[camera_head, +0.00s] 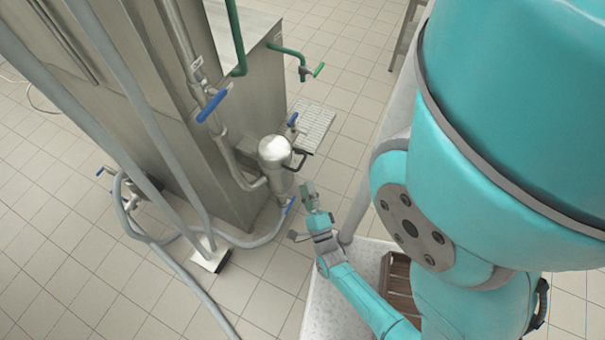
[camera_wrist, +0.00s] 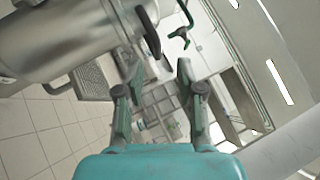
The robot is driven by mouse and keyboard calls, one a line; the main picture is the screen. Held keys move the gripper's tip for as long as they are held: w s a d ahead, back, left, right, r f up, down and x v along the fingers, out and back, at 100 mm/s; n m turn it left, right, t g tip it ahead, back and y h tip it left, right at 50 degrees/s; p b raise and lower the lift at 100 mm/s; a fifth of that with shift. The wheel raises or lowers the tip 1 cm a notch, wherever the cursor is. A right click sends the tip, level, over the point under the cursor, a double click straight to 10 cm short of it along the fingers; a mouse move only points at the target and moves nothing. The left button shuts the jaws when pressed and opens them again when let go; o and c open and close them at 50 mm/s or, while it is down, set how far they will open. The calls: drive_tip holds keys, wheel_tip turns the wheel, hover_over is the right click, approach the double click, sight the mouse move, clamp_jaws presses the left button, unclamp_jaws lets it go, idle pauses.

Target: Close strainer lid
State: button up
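The strainer (camera_head: 279,178) is a steel cylinder joined to pipes beside the large steel machine. Its rounded top, the lid (camera_head: 274,149), appears to sit on the body; I cannot tell whether it is fully closed. A black handle (camera_head: 299,161) sticks out on its right side. In the wrist view the strainer's steel body (camera_wrist: 70,40) fills the upper left, with the black handle (camera_wrist: 149,32) at its right end. My gripper (camera_head: 307,190) is just right of and below the strainer, apart from it. Its two fingers (camera_wrist: 158,78) are spread with nothing between them.
Blue-handled valves (camera_head: 212,106) and a green-handled valve (camera_head: 318,70) are on the pipes around the machine (camera_head: 225,165). Grey hoses cross at the left. A floor grate (camera_head: 313,122) lies behind the strainer. A brown crate (camera_head: 399,283) stands near my arm. Tiled floor is open at lower left.

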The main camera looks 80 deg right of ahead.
drive_tip(key=shift+v, duration=2.1)
